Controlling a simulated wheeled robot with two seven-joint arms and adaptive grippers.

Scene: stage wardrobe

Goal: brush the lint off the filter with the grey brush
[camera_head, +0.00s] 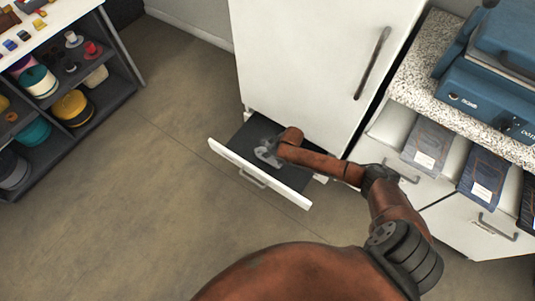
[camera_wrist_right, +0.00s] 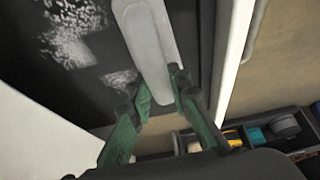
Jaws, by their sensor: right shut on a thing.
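An open drawer (camera_head: 232,158) with a white front sticks out at the bottom of the tall white cabinet. Its inside is dark; the dark filter surface (camera_wrist_right: 35,60) fills much of the right wrist view. White lint (camera_wrist_right: 75,25) lies on it in speckled patches, with a smaller patch (camera_wrist_right: 120,78) close to the brush. The grey brush (camera_wrist_right: 148,35) is a long pale bar. My right gripper (camera_wrist_right: 158,86), with green fingers, is shut on its near end, over the drawer. Whether the brush touches the filter I cannot tell. My left gripper is not in view.
The white cabinet (camera_head: 320,60) rises right behind the drawer. To the right are open drawers with dark packets (camera_head: 427,145) under a speckled counter with a blue machine (camera_head: 495,70). A shelf of spools (camera_head: 72,107) stands at the left. The floor (camera_head: 150,190) between is clear.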

